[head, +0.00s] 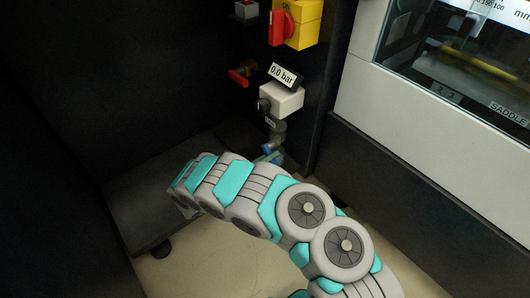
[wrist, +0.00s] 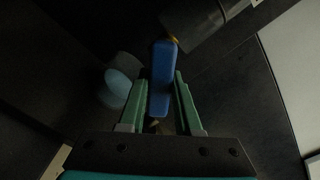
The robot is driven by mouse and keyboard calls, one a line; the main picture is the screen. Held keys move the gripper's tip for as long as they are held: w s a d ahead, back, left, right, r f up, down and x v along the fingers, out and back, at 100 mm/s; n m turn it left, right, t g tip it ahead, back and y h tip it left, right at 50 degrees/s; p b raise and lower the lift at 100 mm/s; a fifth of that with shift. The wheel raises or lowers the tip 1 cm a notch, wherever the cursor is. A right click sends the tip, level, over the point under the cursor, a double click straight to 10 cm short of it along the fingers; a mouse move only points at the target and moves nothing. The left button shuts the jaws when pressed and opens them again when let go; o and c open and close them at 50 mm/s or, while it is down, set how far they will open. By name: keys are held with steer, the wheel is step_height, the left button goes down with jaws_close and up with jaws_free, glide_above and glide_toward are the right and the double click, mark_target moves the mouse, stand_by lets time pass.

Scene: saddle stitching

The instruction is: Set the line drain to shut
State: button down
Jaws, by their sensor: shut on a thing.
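The line drain's blue lever handle (wrist: 162,80) lies between the two green fingers of my gripper (wrist: 160,84) in the wrist view. My gripper is shut on it. The far end of the handle reaches past the fingertips toward a grey pipe (wrist: 192,28). In the head view a small blue part (head: 267,149) of the drain shows low on the pipework, with a greenish fingertip beside it. My arm hides most of my gripper and the handle there.
Above the drain are a white box (head: 281,99) with a "0.0 bar" display (head: 284,76), a red lever (head: 240,76) and a yellow box with a red rotary switch (head: 282,27). A dark cabinet wall stands left; the machine's light panel (head: 395,115) stands right.

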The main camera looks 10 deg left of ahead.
steer(key=n, duration=0.1)
steer(key=n+p, duration=0.1)
steer(key=n, duration=0.1)
steer(key=r+n, duration=0.1)
steer(key=shift+s+d+p, duration=0.25)
steer(key=shift+p, duration=0.1)
steer(key=shift+d+r+n+p, duration=0.1)
steer(key=shift+r+n+p, duration=0.15)
steer(key=shift+n, duration=0.65)
steer(key=shift+r+n+p, duration=0.1)
steer(key=shift+n+p, duration=0.15)
steer(key=shift+n, duration=0.65)
steer(key=c, duration=0.6)
jaws_free()
steer(key=shift+s, duration=0.15)
steer(key=v, duration=0.7)
steer(key=shift+s+a, duration=0.2)
steer(key=shift+a, duration=0.1)
steer(key=shift+c, duration=0.4)
